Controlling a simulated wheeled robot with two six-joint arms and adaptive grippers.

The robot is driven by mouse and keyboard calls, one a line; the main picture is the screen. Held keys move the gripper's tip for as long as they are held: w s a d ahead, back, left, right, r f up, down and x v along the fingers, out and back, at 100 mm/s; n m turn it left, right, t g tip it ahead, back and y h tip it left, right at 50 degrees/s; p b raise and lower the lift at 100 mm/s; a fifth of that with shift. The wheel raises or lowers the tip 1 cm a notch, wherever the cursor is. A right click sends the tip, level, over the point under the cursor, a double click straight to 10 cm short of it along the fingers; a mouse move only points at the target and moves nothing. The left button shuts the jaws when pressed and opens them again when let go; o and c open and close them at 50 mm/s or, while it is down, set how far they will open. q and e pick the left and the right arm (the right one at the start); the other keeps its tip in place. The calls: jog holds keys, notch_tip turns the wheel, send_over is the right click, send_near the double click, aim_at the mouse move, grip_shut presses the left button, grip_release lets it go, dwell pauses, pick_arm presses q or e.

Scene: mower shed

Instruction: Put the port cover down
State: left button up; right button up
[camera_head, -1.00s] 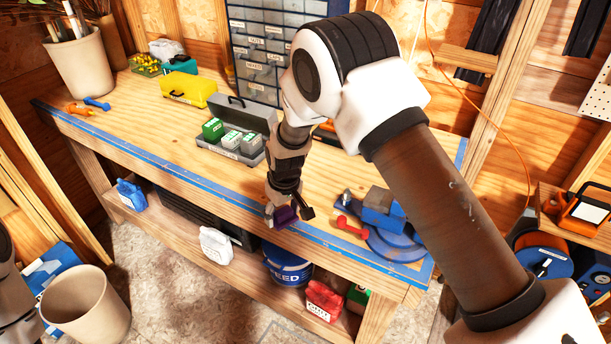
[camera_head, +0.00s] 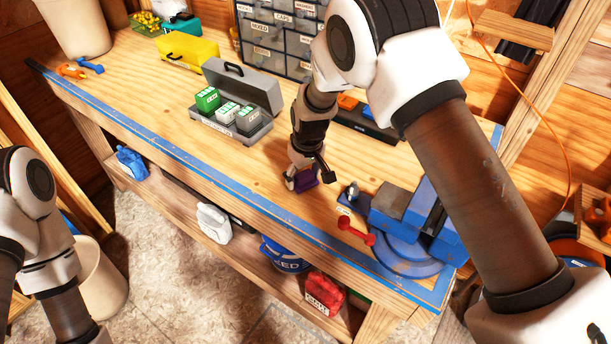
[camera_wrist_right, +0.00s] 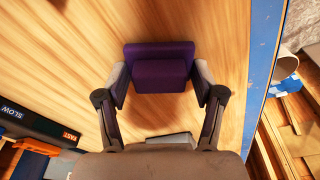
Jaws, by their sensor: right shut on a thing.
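The port cover (camera_head: 305,180) is a small purple block. It sits between the fingertips of my right gripper (camera_head: 306,179), which is shut on it, over the bench top near the front edge. In the right wrist view the purple port cover (camera_wrist_right: 160,68) is gripped from both sides by the fingers of my right gripper (camera_wrist_right: 160,80). Bare wood lies beneath it; I cannot tell whether it touches the wood. My left arm shows at the left edge of the head view, but its gripper is not visible.
The workbench (camera_head: 180,110) has a blue front edge. A blue vise (camera_head: 410,230) with a red-ended handle stands right of the gripper. A grey open case (camera_head: 215,130) with green-and-white boxes is to the left. A yellow case (camera_head: 188,52) stands behind. Wood left of the gripper is clear.

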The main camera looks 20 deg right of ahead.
aim_at(306, 184)
jog(key=o, duration=0.7)
jog(key=shift+d+f, duration=0.15)
jog(key=o, duration=0.4)
jog(key=shift+o, duration=0.2)
jog(key=shift+a, duration=0.25)
jog(key=shift+d+r, duration=0.15)
jog(key=shift+r, duration=0.3)
notch_tip(306, 184, up, 11)
jog(key=s+b, duration=0.1)
jog(key=b, duration=0.1)
jog(key=shift+s+d+r+b, duration=0.15)
jog(key=shift+s+d+b, duration=0.05)
jog(key=shift+s+b, duration=0.15)
